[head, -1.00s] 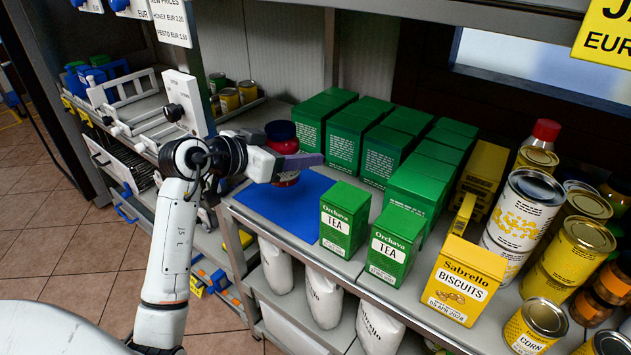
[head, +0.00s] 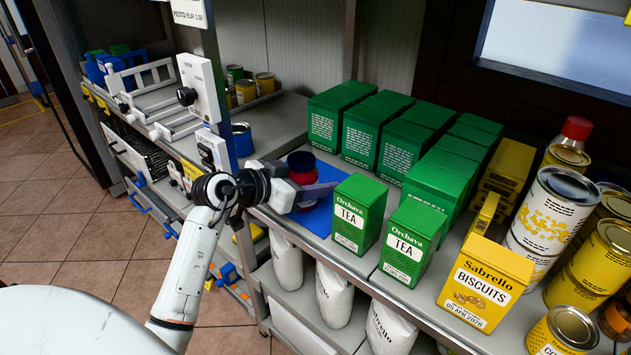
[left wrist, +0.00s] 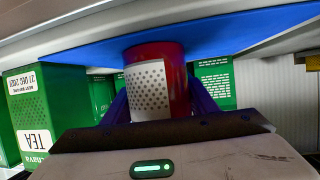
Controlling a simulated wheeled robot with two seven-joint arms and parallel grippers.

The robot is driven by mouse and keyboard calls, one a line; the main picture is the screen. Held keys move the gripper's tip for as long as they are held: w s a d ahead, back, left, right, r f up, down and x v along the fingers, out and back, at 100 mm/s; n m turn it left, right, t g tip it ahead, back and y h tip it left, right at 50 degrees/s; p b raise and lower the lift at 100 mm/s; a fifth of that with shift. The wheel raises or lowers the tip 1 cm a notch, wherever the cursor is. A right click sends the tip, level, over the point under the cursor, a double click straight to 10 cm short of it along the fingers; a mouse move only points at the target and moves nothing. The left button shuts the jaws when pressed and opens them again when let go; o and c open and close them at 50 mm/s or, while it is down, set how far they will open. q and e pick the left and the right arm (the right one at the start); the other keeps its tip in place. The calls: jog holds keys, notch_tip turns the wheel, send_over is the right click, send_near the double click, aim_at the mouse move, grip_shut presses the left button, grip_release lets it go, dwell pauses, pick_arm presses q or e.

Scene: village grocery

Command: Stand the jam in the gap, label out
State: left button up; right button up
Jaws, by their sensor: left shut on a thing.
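The jam jar (head: 302,165) is red with a dark blue lid and is upright, over the blue mat (head: 318,217) on the shelf. My left gripper (head: 312,196) is shut on it from the front left, with its purple fingers around the jar. In the left wrist view, which is upside down, the jar (left wrist: 176,62) shows a white dotted panel (left wrist: 149,88) towards my palm. The jar's end is close to the blue mat (left wrist: 225,35); I cannot tell whether they touch. My right gripper is not in view.
Green tea boxes (head: 358,214) stand just right of the mat, with more green boxes (head: 375,130) behind it. A yellow biscuit box (head: 484,283) and cans (head: 553,215) stand further right. A shelf post (head: 222,100) rises left of my gripper.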

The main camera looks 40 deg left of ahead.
pick_arm(q)
jog(key=shift+r, duration=0.2)
jog(key=o, duration=1.1)
jog(key=shift+f, duration=0.25)
jog(key=o, duration=0.4)
jog(key=shift+s+r, duration=0.25)
jog(key=p+v, duration=0.2)
jog(key=v, duration=0.8)
jog(key=shift+s+a+r, duration=0.1)
jog(key=shift+s+r, duration=0.05)
jog(key=shift+s, duration=0.05)
jog(key=shift+s+a+r, duration=0.1)
jog(key=shift+s+r, duration=0.05)
jog(key=shift+s, duration=0.3)
